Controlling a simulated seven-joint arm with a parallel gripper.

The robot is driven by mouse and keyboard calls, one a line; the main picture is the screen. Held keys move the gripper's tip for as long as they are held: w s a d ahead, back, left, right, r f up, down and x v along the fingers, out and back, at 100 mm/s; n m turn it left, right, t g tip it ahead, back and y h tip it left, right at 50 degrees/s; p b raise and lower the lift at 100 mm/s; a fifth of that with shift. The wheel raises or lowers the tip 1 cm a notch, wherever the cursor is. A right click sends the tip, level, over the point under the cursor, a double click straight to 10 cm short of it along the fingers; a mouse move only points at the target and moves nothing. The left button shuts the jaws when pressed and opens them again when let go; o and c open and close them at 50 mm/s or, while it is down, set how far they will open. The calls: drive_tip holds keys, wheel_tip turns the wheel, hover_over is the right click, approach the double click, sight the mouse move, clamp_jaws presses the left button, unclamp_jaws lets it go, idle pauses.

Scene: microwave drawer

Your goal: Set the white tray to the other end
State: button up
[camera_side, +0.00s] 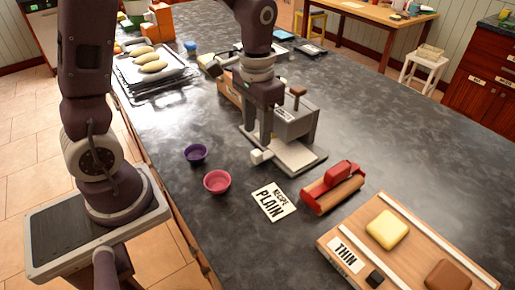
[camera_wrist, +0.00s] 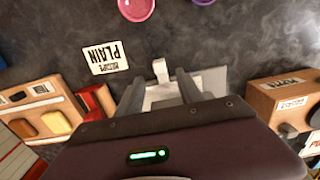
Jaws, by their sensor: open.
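The white tray (camera_side: 300,157) is a flat plate at the foot of a grey box-like machine (camera_side: 295,120) with a brown-topped lever. A small white knob (camera_side: 260,156) sticks out at the tray's front left. In the wrist view the tray (camera_wrist: 213,78) shows partly behind my fingers, with the knob (camera_wrist: 160,70) just beyond them. My gripper (camera_side: 259,140) points down above the tray's left part, near the knob. It also shows in the wrist view (camera_wrist: 160,88), its fingers apart with nothing held. My wrist hides part of the machine.
A pink bowl (camera_side: 217,181), a purple bowl (camera_side: 195,153) and a PLAIN card (camera_side: 273,201) lie in front. A red roller-like thing (camera_side: 333,186) and a THIN-labelled board (camera_side: 402,250) stand to the right. A metal tray (camera_side: 150,80) holds loaves at the back left. Counter right of the machine is clear.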

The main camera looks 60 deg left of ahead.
sight(257, 152)
wheel_tip(257, 152, down, 7)
drive_tip(key=shift+r, duration=0.2)
drive_tip(key=shift+c, duration=0.2)
clamp_jaws()
idle(1.1)
